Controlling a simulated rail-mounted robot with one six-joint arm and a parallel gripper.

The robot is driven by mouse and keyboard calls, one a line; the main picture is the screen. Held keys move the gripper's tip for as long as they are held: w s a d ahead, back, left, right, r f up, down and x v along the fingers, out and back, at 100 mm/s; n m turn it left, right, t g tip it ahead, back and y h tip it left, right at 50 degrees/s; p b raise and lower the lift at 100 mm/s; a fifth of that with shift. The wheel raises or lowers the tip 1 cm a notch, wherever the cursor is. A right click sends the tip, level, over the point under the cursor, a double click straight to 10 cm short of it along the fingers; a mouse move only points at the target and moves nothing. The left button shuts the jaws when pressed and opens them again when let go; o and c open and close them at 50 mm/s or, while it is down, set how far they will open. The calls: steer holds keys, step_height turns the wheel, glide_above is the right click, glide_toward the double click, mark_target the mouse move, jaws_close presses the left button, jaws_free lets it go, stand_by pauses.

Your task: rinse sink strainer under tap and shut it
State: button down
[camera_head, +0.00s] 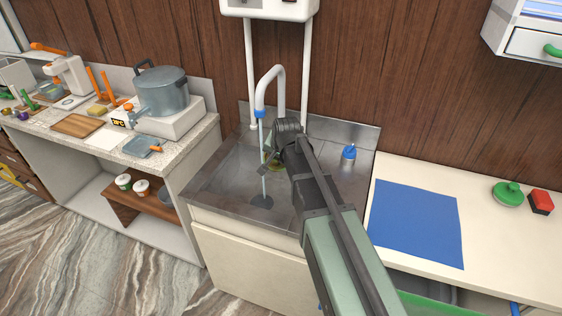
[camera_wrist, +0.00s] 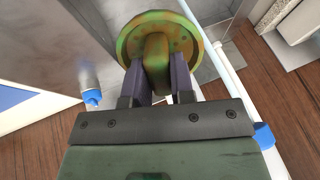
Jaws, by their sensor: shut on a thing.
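My gripper (camera_wrist: 160,68) is shut on the knob of the sink strainer (camera_wrist: 132,42), a round disc with patchy green and orange colouring. In the head view, the strainer (camera_head: 275,167) is mostly hidden by my gripper (camera_head: 271,162), held above the sink basin (camera_head: 232,165). The tap (camera_head: 278,85) is a white curved spout with a blue tip. A pale blue stream of water (camera_head: 263,150) falls from it to a dark round spot in the basin. The stream passes close beside the strainer; contact is unclear. A blue-topped metal handle (camera_head: 349,153) stands right of the basin.
On the left counter, a grey pot (camera_head: 162,91) stands on a white stove. White pipes rise behind the sink.

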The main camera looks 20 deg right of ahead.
steer(key=w+f+b, duration=0.1)
steer(key=w, duration=0.8)
steer(key=shift+f+b, duration=0.3)
steer(key=shift+f, duration=0.1)
steer(key=shift+d, duration=0.55)
steer(key=shift+a, duration=0.1)
steer(key=shift+a, duration=0.55)
steer(key=shift+d, duration=0.15)
steer(key=shift+d, duration=0.5)
